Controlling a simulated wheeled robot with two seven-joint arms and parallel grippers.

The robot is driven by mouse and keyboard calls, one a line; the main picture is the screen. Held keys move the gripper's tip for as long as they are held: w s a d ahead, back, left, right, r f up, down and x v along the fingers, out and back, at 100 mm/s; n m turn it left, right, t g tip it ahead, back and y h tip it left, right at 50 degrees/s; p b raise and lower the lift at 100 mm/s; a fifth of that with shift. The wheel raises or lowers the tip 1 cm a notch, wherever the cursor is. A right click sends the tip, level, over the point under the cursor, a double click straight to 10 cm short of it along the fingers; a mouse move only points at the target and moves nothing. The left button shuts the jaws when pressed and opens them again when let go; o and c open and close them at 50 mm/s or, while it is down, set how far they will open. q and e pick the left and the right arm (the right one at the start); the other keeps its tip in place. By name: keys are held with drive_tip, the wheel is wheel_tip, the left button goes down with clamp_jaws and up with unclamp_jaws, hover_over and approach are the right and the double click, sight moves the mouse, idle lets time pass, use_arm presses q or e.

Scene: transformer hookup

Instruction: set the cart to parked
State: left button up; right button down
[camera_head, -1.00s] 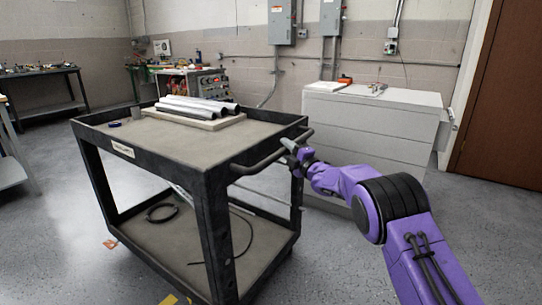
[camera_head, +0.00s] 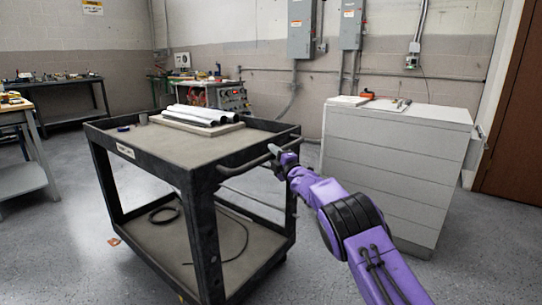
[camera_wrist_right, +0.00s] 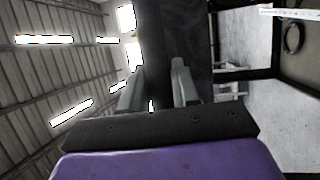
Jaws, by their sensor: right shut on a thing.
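The black two-tier cart (camera_head: 150,205) stands left of centre in the head view, with a grey top tray and a lower shelf. Its push handle (camera_head: 249,160) sticks out from its right end. My right gripper (camera_head: 278,152) is shut on the handle near its far end. In the right wrist view the two fingers (camera_wrist_right: 153,90) stand on either side of the dark handle bar (camera_wrist_right: 153,50). Rolled white sheets (camera_head: 200,115) lie on a flat board on the cart's top. My left gripper is not in view.
A white drawer cabinet (camera_head: 385,170) stands close to the right, behind my right arm. A cable (camera_head: 235,235) lies on the cart's lower shelf. Workbenches (camera_head: 60,110) stand at the back left. Floor at front left is open.

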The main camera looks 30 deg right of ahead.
drive_tip(key=shift+d, duration=0.15)
drive_tip(key=c, duration=0.9)
unclamp_jaws()
drive_tip(key=s, duration=0.3)
drive_tip(key=s+f, duration=0.1)
drive_tip(key=s, duration=0.3)
drive_tip(key=s+f, duration=0.1)
drive_tip(key=s, duration=0.2)
drive_tip(key=shift+s, duration=0.15)
